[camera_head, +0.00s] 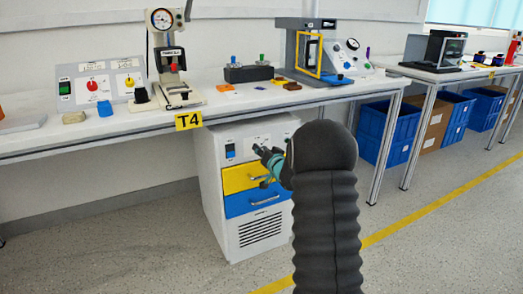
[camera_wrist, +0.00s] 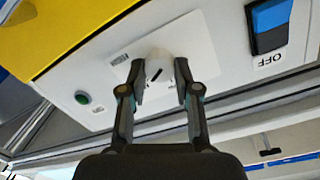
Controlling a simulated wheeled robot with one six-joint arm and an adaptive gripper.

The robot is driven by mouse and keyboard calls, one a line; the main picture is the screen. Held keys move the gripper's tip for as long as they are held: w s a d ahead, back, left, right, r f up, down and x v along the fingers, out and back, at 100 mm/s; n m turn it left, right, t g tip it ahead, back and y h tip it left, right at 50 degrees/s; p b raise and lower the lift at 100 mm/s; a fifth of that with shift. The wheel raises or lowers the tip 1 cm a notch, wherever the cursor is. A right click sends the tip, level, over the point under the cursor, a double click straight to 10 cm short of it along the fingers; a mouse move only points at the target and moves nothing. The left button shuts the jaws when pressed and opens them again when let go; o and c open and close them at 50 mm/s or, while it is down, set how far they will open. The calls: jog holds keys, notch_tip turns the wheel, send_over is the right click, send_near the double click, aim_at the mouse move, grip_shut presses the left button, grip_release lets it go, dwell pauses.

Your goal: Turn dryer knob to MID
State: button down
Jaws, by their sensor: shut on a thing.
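The dryer is a white cabinet (camera_head: 212,190) with a yellow and a blue drawer under the bench. Its white knob (camera_wrist: 157,62), with a dark pointer line, sits on a light label plate (camera_wrist: 120,60) in the wrist view, which appears turned over. My gripper (camera_wrist: 159,80) has one finger on each side of the knob and is shut on it. In the head view my gripper (camera_head: 263,156) is at the upper front of the cabinet, and my arm and gripper hide the knob there. The print on the label plate is too small to read.
A blue and black rocker switch (camera_wrist: 268,22) marked OFF and a green button (camera_wrist: 82,98) flank the knob. The bench top (camera_head: 215,103) with its yellow T4 sign (camera_head: 188,121) overhangs the cabinet. Blue crates (camera_head: 374,130) stand to the right. The floor in front is clear.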

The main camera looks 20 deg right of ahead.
jog(key=c, duration=0.8)
grip_release()
jog(key=shift+s, duration=0.1)
jog(key=s, duration=1.1)
jog(key=shift+s+d+r, duration=0.1)
jog(key=shift+s+r, duration=0.25)
jog(key=shift+s, duration=0.05)
